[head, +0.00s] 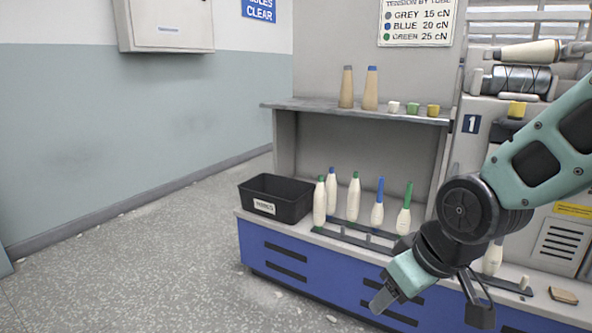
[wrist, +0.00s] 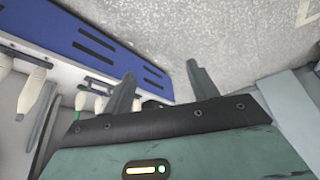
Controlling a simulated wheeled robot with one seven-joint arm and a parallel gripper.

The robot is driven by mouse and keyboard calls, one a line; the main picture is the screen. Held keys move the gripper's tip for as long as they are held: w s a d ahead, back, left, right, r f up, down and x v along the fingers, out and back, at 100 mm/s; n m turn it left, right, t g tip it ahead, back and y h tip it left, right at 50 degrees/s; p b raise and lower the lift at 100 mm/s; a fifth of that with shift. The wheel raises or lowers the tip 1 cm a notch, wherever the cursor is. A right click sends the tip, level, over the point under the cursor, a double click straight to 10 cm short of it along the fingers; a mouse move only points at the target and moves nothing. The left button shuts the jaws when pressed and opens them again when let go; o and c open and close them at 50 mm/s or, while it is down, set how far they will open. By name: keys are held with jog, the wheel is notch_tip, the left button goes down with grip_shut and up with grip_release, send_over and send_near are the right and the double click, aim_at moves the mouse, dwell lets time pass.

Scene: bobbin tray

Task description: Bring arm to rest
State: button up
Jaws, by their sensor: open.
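My gripper (head: 382,299) is in front of the blue bench front in the head view, pointing down and to the left. In the wrist view my gripper (wrist: 162,82) shows two fingers spread apart with nothing between them. Several white bobbins with green or blue tips stand on the bench, among them a blue-tipped bobbin (head: 378,203) and a green-tipped bobbin (head: 404,213). They stand at a dark rack (head: 352,236). One more bobbin (head: 493,258) is partly hidden behind my arm. In the wrist view a bobbin (wrist: 33,90) shows at the left.
A black bin (head: 275,198) with a label stands at the bench's left end. The shelf (head: 300,104) above holds two cones and several small blocks. A machine marked 1 (head: 471,124) stands at the right.

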jog(key=s+a+n+g+h, duration=0.2)
jog(key=s+g, duration=0.2)
jog(key=s, duration=1.2)
notch_tip(320, 180, up, 33)
jog(key=p, duration=3.2)
jog(key=shift+p, duration=0.4)
jog(key=shift+w+d+f, duration=0.1)
